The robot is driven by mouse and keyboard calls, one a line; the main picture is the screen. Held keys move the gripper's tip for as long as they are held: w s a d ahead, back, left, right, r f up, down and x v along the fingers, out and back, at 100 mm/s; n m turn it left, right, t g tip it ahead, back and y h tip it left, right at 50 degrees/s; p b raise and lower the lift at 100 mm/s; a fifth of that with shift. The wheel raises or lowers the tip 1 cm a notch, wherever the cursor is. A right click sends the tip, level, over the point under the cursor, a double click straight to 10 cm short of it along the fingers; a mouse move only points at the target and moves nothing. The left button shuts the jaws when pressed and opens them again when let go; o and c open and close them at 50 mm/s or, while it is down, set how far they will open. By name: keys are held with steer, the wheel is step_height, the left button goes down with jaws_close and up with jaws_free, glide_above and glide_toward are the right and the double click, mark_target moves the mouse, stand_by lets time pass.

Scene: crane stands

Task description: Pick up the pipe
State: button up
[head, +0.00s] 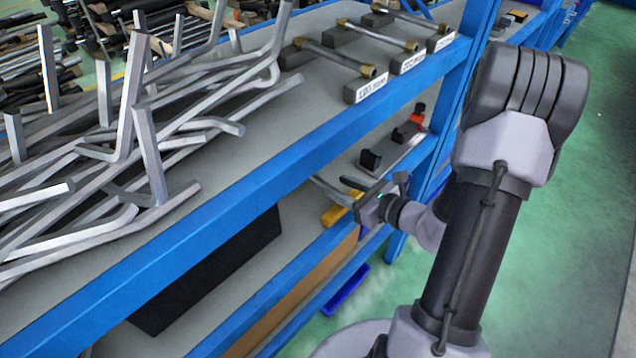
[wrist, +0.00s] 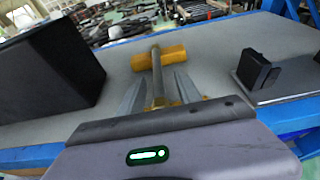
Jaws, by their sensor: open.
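In the wrist view a grey metal pipe (wrist: 157,82) runs away from me, its far end over a yellow block (wrist: 173,58). More yellow shows under its near end, which my gripper body partly hides. My gripper (wrist: 160,88) is open, with one finger on each side of the pipe. I cannot tell whether the fingers touch it. In the head view my gripper (head: 338,190) reaches into the lower shelf, above the yellow block (head: 338,212). The pipe cannot be clearly told apart from the fingers there.
A large black box (wrist: 48,70) stands left of the pipe. A black block on a grey plate (wrist: 262,70) is to the right. The upper shelf's blue edge beam (head: 300,150) passes close to my gripper. Bent metal tubes (head: 130,130) and several labelled brass-ended pipes (head: 340,57) lie on the upper shelf.

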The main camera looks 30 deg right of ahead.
mark_target(324, 182)
steer(key=b+x, duration=0.1)
steer(key=x, duration=0.4)
steer(key=shift+w+a+f+b, duration=0.1)
steer(key=shift+a+b, duration=0.2)
steer(key=shift+b, duration=0.05)
jaws_close()
stand_by(0.9)
